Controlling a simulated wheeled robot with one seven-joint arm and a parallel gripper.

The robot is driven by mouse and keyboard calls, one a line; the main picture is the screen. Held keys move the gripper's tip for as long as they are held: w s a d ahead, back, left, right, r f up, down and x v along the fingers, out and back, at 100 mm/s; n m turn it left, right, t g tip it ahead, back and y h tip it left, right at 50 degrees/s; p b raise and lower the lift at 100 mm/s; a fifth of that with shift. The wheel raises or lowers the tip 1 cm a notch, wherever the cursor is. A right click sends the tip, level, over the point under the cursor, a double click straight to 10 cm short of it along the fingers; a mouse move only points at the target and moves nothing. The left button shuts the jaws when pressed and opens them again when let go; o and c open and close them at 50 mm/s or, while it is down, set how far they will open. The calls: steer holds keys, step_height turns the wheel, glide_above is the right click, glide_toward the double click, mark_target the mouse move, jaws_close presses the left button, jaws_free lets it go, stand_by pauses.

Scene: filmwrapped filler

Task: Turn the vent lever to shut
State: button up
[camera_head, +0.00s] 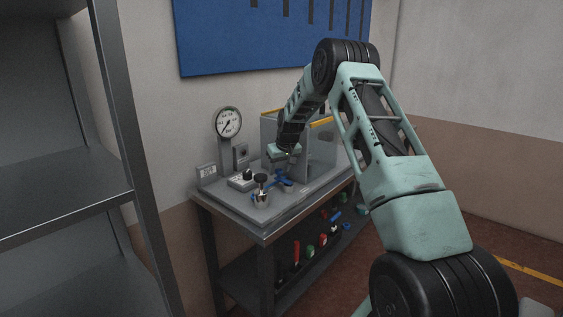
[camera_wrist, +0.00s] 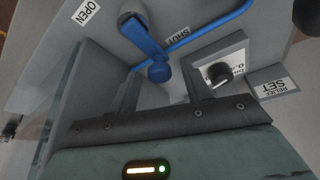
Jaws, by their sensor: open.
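In the wrist view the blue vent lever (camera_wrist: 145,40) runs from a round hub with a grey cap to a rounded blue end. That end lies around the gap between the fingertips of my gripper (camera_wrist: 160,76), which is open; I cannot tell whether they touch it. An OPEN label (camera_wrist: 86,12) sits to the upper left of the hub and a SHUT label (camera_wrist: 177,33) to its right, close to the lever. In the head view the blue lever (camera_head: 281,179) is on the bench fixture, just below my gripper (camera_head: 283,157).
A thin blue bar (camera_wrist: 215,28) runs past the SHUT label. A dark knob (camera_wrist: 219,73) and a RELIEF SET label (camera_wrist: 273,88) lie right of the fingers.

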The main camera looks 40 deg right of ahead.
steer(key=b+v, duration=0.2)
steer(key=v, duration=1.5)
steer(key=shift+b, duration=0.3)
steer(key=shift+s+a, duration=0.1)
steer(key=shift+a, duration=0.05)
